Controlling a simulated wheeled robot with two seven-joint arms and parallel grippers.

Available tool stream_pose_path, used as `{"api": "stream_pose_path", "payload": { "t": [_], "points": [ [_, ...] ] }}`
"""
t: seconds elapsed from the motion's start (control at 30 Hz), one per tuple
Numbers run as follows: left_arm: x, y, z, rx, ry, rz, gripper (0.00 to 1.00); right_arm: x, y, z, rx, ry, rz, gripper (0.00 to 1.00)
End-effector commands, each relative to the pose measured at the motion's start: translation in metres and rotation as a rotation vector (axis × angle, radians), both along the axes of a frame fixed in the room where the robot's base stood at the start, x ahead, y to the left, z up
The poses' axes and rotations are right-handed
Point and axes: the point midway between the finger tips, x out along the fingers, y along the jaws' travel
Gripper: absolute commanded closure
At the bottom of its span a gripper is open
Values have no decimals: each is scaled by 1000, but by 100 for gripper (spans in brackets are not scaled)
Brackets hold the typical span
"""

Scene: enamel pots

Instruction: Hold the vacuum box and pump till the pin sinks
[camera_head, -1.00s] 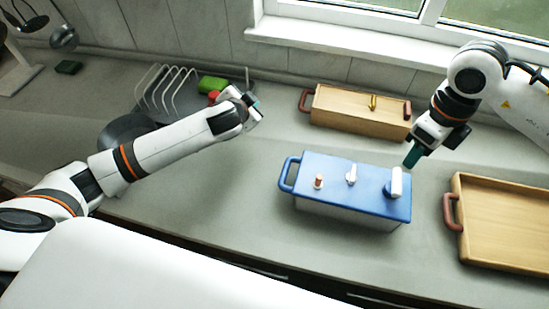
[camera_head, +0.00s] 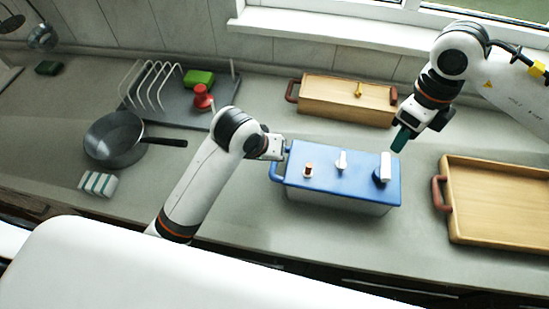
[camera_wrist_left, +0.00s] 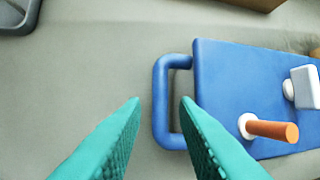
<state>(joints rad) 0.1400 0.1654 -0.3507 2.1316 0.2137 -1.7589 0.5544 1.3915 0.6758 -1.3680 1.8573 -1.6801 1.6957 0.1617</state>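The vacuum box has a blue lid (camera_head: 330,184) over a pale body and a blue loop handle at its left end. On the lid stand an orange pin (camera_head: 308,169) in a white collar, a white knob (camera_head: 341,159) and a white upright pump (camera_head: 385,167). The pin sticks up clearly in the left wrist view (camera_wrist_left: 272,130). My left gripper (camera_wrist_left: 160,100) is open, its teal fingertips on either side of the handle's outer bar (camera_wrist_left: 160,90) in that view; contact cannot be told. My right gripper (camera_head: 401,139) hangs just above and right of the pump, apart from it; its finger gap is unclear.
A wooden box (camera_head: 345,102) stands behind the vacuum box. A wooden tray (camera_head: 500,205) lies to the right. A pan (camera_head: 115,140), a striped cloth (camera_head: 98,184) and a dish rack (camera_head: 180,112) with a green sponge and a red-topped item are on the left.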

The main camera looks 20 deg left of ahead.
Motion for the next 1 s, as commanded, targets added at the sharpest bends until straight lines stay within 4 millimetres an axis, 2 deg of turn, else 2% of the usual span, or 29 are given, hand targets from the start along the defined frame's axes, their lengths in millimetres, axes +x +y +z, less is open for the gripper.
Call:
{"api": "stream_pose_path", "payload": {
  "t": [0.03, 0.2, 0.4, 0.6, 0.87, 1.0],
  "points": [
    [3, -2, -11, 2, 5, 0, 73, 0, 0, 0, 0, 0, 0, 64],
    [17, -7, -40, 3, 3, 1, 73, 0, 0, 0, 0, 0, 0, 64],
    [28, -12, -65, 2, 1, -2, 73, 0, 0, 0, 0, 0, 0, 64],
    [33, -14, -76, 1, -1, -3, 73, 0, 0, 0, 0, 0, 0, 64],
    [33, -14, -77, 1, -2, -2, 73, 0, 0, 0, 0, 0, 0, 64],
    [33, -14, -76, 1, -2, -1, 94, 0, 0, 0, 0, 0, 0, 64]
  ]
}}
